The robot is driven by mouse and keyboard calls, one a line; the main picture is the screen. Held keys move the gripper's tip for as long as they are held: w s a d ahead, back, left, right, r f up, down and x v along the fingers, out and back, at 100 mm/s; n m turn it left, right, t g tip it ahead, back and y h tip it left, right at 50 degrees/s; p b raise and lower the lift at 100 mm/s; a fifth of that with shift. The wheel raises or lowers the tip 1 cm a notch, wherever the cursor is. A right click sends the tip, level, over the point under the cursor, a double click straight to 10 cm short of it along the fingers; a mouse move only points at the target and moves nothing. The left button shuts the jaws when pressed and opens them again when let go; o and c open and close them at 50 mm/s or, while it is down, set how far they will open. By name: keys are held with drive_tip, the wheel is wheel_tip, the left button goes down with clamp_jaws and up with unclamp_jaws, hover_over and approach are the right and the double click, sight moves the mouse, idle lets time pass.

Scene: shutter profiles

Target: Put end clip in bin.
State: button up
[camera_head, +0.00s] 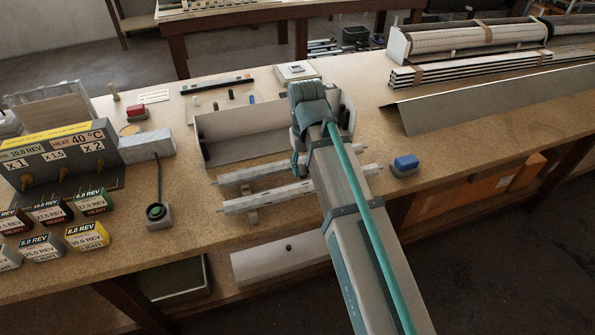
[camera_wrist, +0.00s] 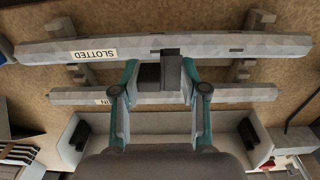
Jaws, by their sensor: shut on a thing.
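My gripper (camera_wrist: 160,88) is shut on a small dark grey and black block (camera_wrist: 172,67), which looks like the end clip. The held block sits between the teal fingers in the wrist view, in front of two pale profiles. In the head view my gripper (camera_head: 299,168) is mostly hidden behind my own arm, and the held block cannot be made out. The gripper is at the near side of a long white open housing (camera_head: 245,120) with black end pieces. I cannot tell which container is the bin.
A profile labelled SLOTTED (camera_wrist: 215,45) and a second profile (camera_wrist: 230,92) lie on supports. A blue button (camera_head: 405,162) stands to the right. A control box (camera_head: 70,155) and labelled blocks (camera_head: 88,236) stand to the left. A bent metal sheet (camera_head: 490,97) lies at the right.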

drive_tip(key=w+f, duration=0.2)
drive_tip(key=w+a+f+p, duration=0.1)
drive_tip(key=w+f, duration=0.1)
drive_tip(key=w+f+p, duration=0.1)
drive_tip(key=w+f, duration=0.1)
drive_tip(key=shift+w+a+f, duration=0.1)
drive_tip(key=shift+a+f, duration=0.05)
drive_tip(key=shift+a, duration=0.25)
drive_tip(key=f, duration=0.2)
drive_tip(key=shift+w+f+p, duration=0.2)
drive_tip(key=shift+f+p, duration=0.2)
drive_tip(key=shift+f, duration=0.4)
drive_tip(key=shift+f, duration=0.6)
drive_tip(key=o, duration=0.7)
drive_tip(key=shift+o, duration=0.2)
drive_tip(key=shift+r, duration=0.1)
